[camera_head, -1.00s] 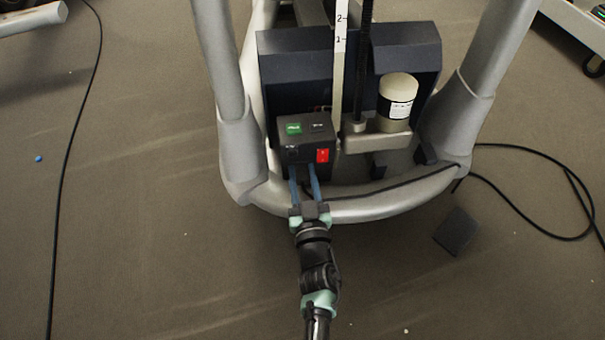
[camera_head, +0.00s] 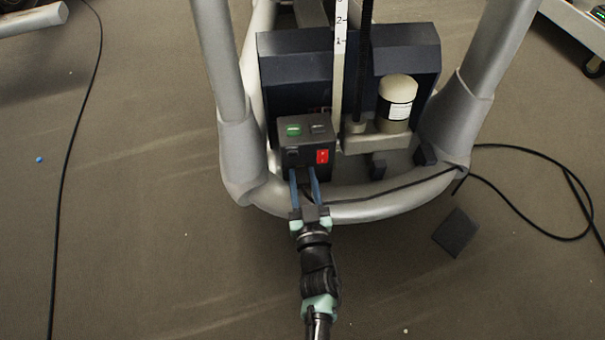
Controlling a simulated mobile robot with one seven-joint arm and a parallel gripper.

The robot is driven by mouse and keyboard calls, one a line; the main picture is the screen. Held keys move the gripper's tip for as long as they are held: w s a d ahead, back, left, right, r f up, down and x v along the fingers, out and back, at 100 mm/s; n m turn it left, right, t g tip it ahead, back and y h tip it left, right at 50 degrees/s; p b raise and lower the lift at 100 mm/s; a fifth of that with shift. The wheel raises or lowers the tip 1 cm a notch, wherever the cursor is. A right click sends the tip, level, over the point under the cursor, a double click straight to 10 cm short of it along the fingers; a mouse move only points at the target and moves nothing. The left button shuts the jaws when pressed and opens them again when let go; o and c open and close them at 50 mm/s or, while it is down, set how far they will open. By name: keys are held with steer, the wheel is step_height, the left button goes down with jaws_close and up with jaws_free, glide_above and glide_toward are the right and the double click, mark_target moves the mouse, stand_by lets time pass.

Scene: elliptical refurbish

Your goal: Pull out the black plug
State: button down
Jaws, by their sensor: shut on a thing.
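A dark control box (camera_head: 307,143) with a green button and a red switch (camera_head: 322,156) sits at the base of the elliptical machine. My gripper (camera_head: 304,176) reaches up from the bottom, its two blue fingers at the lower front of this box. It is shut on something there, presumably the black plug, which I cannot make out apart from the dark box. A black cord (camera_head: 390,191) runs from near the fingers along the curved frame to the right.
The grey curved frame tube (camera_head: 380,208) passes just below the fingers. A white-capped cylinder (camera_head: 396,102) stands right of the box. A dark flat block (camera_head: 457,232) and looped black cable (camera_head: 540,235) lie on the right floor. Floor at left is mostly clear.

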steer(key=shift+s+d+p, duration=0.1)
steer(key=shift+s+p, duration=0.3)
steer(key=shift+s, duration=0.5)
steer(key=c, duration=0.8)
jaws_free()
steer(key=shift+o, duration=0.2)
steer(key=s+d+p, duration=0.2)
steer(key=s+p, duration=0.3)
steer(key=s, duration=0.7)
steer(key=shift+s+p, duration=0.35)
steer(key=shift+s, duration=0.05)
steer(key=shift+a, duration=0.1)
